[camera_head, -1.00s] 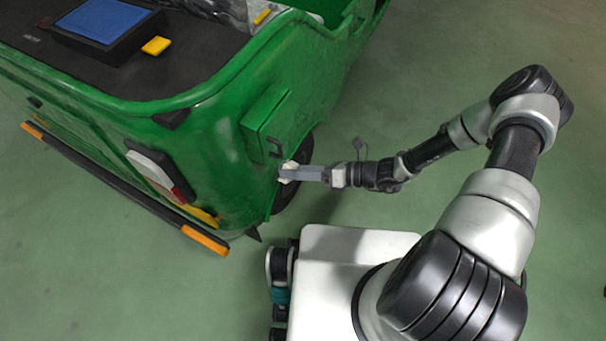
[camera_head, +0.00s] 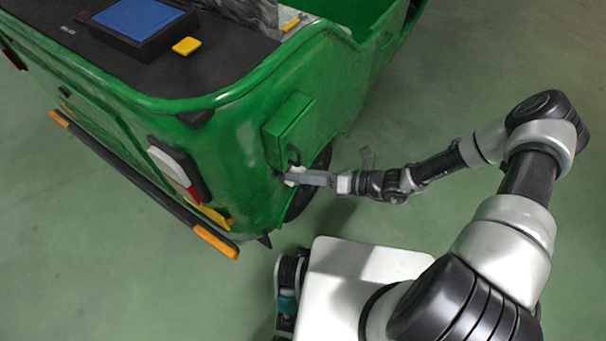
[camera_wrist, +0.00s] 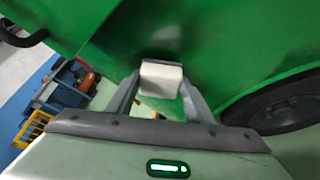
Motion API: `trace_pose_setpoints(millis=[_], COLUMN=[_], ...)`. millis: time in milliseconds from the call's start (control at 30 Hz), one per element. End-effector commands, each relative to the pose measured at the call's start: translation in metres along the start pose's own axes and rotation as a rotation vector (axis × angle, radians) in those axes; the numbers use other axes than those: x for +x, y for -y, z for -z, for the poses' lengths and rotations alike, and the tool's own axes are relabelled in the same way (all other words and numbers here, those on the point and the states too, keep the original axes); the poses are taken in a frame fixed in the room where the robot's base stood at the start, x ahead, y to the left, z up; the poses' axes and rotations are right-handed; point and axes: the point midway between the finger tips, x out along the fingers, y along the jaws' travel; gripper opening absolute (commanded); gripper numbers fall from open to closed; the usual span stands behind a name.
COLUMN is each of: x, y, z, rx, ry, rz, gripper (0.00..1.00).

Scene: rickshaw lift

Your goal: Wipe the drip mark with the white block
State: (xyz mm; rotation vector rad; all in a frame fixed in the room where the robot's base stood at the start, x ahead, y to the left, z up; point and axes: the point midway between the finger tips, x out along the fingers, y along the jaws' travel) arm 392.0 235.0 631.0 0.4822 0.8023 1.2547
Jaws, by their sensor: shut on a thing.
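The white block (camera_wrist: 161,78) is between the fingertips of my gripper (camera_wrist: 160,88) in the wrist view, with the green vehicle panel (camera_wrist: 205,32) just beyond it. A dark, blurry patch (camera_wrist: 170,50) shows on the panel above the block; I cannot tell if it is the drip mark or a shadow. In the head view my gripper (camera_head: 305,178) reaches the green vehicle's side (camera_head: 245,150), below a green box and by the wheel. Only a little of the white block shows there. Contact between block and panel is hard to tell.
The green box (camera_head: 289,128) with a dark handle (camera_head: 294,154) juts out just above my gripper. A wheel (camera_wrist: 285,105) is close on the right in the wrist view. A dark bumper bar (camera_head: 150,185) runs low along the vehicle's end. Floor at right is clear.

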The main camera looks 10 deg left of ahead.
Motion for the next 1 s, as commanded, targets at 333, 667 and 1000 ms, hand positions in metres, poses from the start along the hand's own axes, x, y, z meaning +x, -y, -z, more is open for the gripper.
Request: trace_pose_setpoints(millis=[333,667,1000], x=[0.004,0.011,0.017], y=[0.000,0.000,0.000], z=[-0.002,-0.004,-0.007], rx=[0.000,0.000,0.000], ry=[0.000,0.000,0.000], rz=[0.000,-0.001,-0.001], gripper=[0.30,0.30,0.30])
